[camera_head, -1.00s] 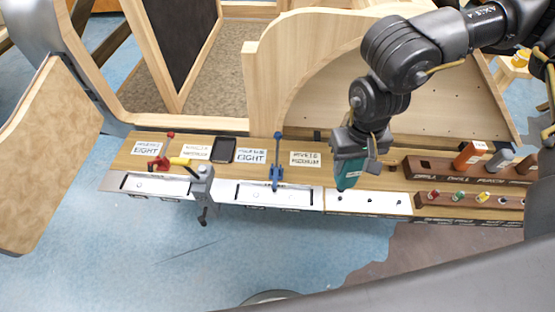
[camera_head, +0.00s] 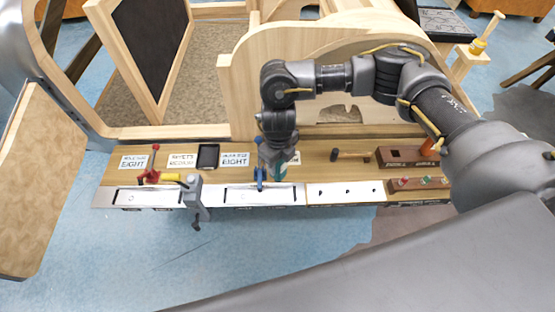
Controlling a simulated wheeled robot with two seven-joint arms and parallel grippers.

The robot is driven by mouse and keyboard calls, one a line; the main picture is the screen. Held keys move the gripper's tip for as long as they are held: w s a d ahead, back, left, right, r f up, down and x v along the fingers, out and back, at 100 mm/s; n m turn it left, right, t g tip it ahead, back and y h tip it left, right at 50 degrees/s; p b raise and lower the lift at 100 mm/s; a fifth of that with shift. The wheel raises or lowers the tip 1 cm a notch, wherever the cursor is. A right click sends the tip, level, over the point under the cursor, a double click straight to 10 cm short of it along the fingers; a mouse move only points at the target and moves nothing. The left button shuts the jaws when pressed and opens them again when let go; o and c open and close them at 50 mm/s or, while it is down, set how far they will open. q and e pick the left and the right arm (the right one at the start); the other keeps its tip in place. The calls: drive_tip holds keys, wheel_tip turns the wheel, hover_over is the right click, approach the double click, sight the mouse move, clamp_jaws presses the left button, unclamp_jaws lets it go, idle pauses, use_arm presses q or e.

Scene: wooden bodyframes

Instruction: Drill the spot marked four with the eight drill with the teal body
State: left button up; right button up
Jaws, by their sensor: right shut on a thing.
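My right gripper (camera_head: 279,150) is shut on the drill with the teal body (camera_head: 280,172). It holds the drill over the bench, just right of the blue clamp (camera_head: 261,172) and above the right end of the middle metal plate (camera_head: 236,196). Only a small part of the teal body shows below my wrist, and the drill bit is hidden. A left metal plate (camera_head: 115,197) and a white strip with three dark dots (camera_head: 330,195) lie along the same bench edge. The mark four is too small to read on any of them. My left gripper is not in view.
Cards reading EIGHT, a dark tablet (camera_head: 208,156), a hammer (camera_head: 350,154) and brown tool racks (camera_head: 403,156) lie on the bench. A curved wooden panel (camera_head: 240,90) rises behind.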

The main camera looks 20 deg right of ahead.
sight(277, 181)
drive_tip(key=m, duration=0.2)
drive_tip(key=f+m, duration=0.1)
drive_tip(key=shift+s+a+f+m, duration=0.1)
drive_tip(key=shift+a+f+m, duration=0.1)
drive_tip(key=shift+a+m, duration=0.15)
drive_tip(key=shift+f, duration=0.15)
wheel_tip(277, 181, down, 8)
drive_tip(key=b, duration=0.7)
drive_tip(key=shift+f, duration=0.35)
idle(0.4)
drive_tip(key=shift+s+f+b, duration=0.2)
drive_tip(key=shift+b, duration=0.15)
idle(1.0)
drive_tip(key=shift+w, duration=0.2)
drive_tip(key=shift+r, duration=0.1)
drive_tip(key=shift+f+b, duration=0.5)
drive_tip(key=shift+f, duration=0.05)
idle(0.7)
